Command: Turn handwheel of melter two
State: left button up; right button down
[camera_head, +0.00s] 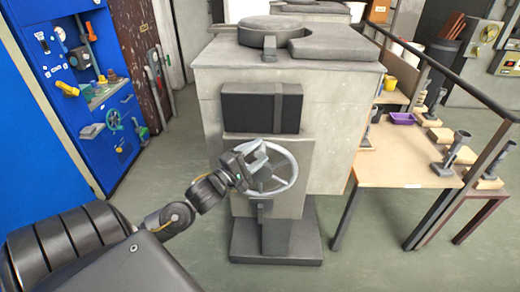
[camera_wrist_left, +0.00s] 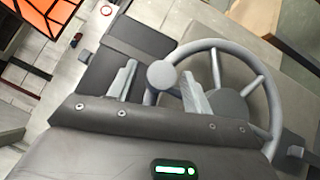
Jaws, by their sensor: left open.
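The grey handwheel (camera_head: 294,178) is on the front of the pale concrete melter (camera_head: 335,110), below a dark box panel. Its spokes and hub also show in the left wrist view (camera_wrist_left: 228,103). My left gripper (camera_head: 257,158) is at the upper left part of the rim in the head view. In the left wrist view its two fingers (camera_wrist_left: 160,82) are apart, with a round grey knob (camera_wrist_left: 161,73) at the rim seen between them. I cannot tell whether either finger touches it. My right gripper is not in view.
A dark box panel (camera_head: 262,108) juts out just above the wheel. A dark foot plate (camera_head: 276,245) is below it. A wooden workbench (camera_head: 405,174) with tools and a dark railing (camera_head: 435,65) stand to the right. A blue tool cabinet (camera_head: 60,85) stands left. Grey floor between is clear.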

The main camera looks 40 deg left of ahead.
pick_arm(q)
jog(key=shift+w+d+r, duration=0.1)
jog(key=shift+w, duration=0.5)
jog(key=shift+r, duration=0.1)
grip_shut()
